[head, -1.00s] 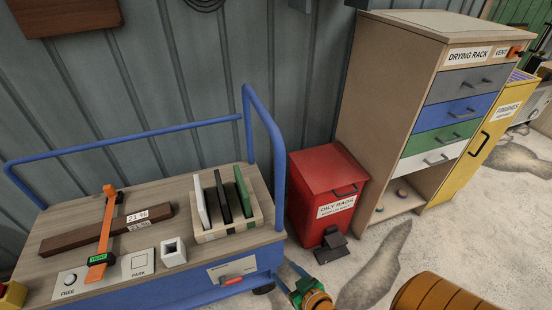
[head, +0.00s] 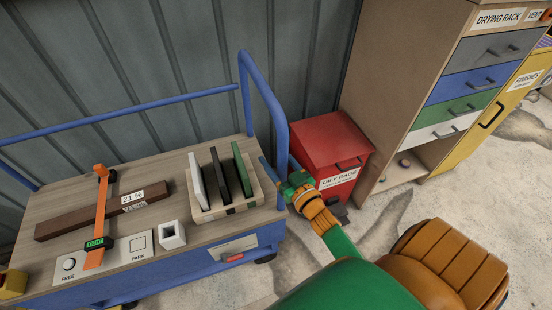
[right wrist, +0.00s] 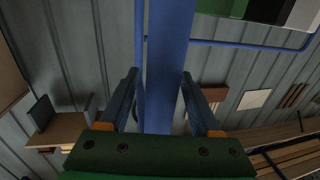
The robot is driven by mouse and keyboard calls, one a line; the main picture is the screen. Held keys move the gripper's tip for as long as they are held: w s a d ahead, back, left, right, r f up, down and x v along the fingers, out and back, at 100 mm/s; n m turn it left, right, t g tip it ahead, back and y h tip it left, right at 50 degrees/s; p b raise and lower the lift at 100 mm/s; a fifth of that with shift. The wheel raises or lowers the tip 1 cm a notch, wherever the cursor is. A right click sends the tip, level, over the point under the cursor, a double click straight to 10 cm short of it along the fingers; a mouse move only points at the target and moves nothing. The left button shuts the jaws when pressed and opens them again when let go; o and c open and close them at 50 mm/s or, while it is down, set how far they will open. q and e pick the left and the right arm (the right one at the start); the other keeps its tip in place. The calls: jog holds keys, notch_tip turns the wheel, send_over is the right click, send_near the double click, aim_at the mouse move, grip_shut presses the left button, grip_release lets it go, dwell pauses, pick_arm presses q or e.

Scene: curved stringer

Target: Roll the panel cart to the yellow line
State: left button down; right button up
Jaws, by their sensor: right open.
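The panel cart (head: 128,222) is blue with a wooden deck and stands against the wall at the left in the head view. Its blue handle (head: 262,95) rises at the cart's right end. My right gripper (head: 279,168) is at the handle's near post. In the right wrist view, the open jaws (right wrist: 159,80) lie on either side of the blue post (right wrist: 168,60), which runs between the fingers. My left gripper and a yellow line are not in view.
The deck carries upright panels in a rack (head: 225,206), a brown board (head: 75,222), an orange clamp (head: 101,215) and a FREE/PARK plate (head: 113,255). A red rag bin (head: 325,143) stands close right of the cart, then the drying rack (head: 400,70). Floor shows at front right.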

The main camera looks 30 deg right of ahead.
jog(key=shift+s+r, duration=0.1)
grip_shut()
dwell(1.2)
